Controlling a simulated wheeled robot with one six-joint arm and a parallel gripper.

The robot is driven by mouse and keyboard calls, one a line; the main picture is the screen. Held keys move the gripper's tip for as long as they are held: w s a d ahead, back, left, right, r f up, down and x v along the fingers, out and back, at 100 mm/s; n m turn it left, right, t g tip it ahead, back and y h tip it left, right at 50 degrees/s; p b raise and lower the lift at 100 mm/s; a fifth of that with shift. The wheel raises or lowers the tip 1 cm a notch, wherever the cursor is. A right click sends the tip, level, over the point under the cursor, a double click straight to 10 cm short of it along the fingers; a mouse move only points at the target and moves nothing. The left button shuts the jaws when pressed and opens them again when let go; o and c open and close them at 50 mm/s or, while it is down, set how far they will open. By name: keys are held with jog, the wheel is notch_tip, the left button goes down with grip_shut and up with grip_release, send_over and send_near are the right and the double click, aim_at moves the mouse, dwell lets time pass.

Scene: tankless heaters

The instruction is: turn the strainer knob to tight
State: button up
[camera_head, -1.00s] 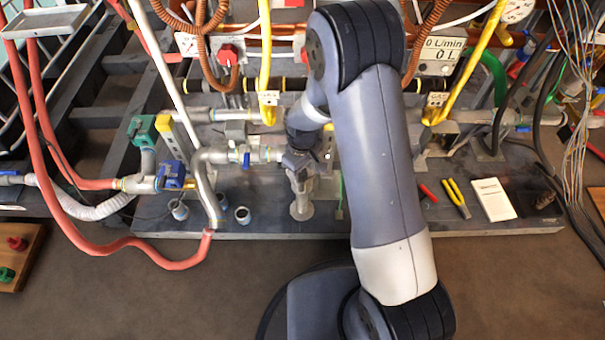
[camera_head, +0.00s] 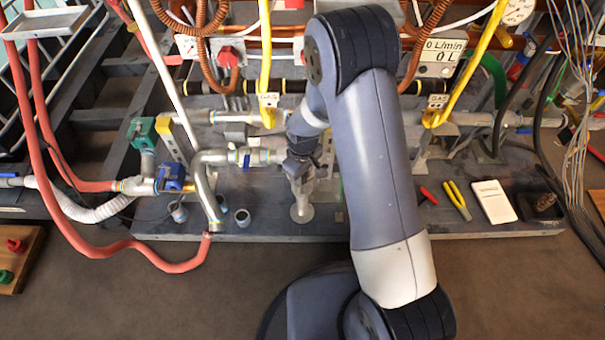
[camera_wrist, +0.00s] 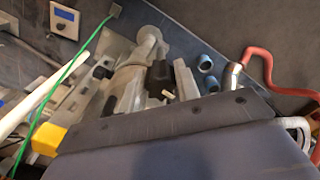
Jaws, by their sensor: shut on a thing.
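My gripper (camera_head: 299,180) reaches down to the pipework at the front of the dark bench, just above a pale post with a round foot (camera_head: 302,212). In the wrist view, the two pale fingers of my gripper (camera_wrist: 158,88) stand on either side of a dark knob-like piece (camera_wrist: 160,73), which I take to be the strainer knob. The gripper is shut on it. The strainer body and the knob's marks are mostly hidden by my gripper and arm, so I cannot read how far the knob is turned.
A bent metal pipe (camera_head: 204,185) and a blue valve (camera_head: 172,178) stand to the left. Small grey-blue cups (camera_head: 242,217) sit on the bench. Yellow gas hoses (camera_head: 265,60) hang behind.

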jog(key=shift+w+m, duration=0.1)
jog(key=shift+m, duration=0.2)
jog(key=m, duration=0.4)
jog(key=shift+a+m, duration=0.1)
jog(key=shift+m, duration=0.2)
jog(key=m, duration=0.4)
jog(key=shift+r+m, duration=0.1)
jog(key=shift+m, duration=0.2)
jog(key=m, duration=0.5)
jog(key=shift+w+a, duration=0.1)
jog(key=shift+m, duration=2.4)
jog(key=o, duration=1)
jog(key=shift+c, duration=0.2)
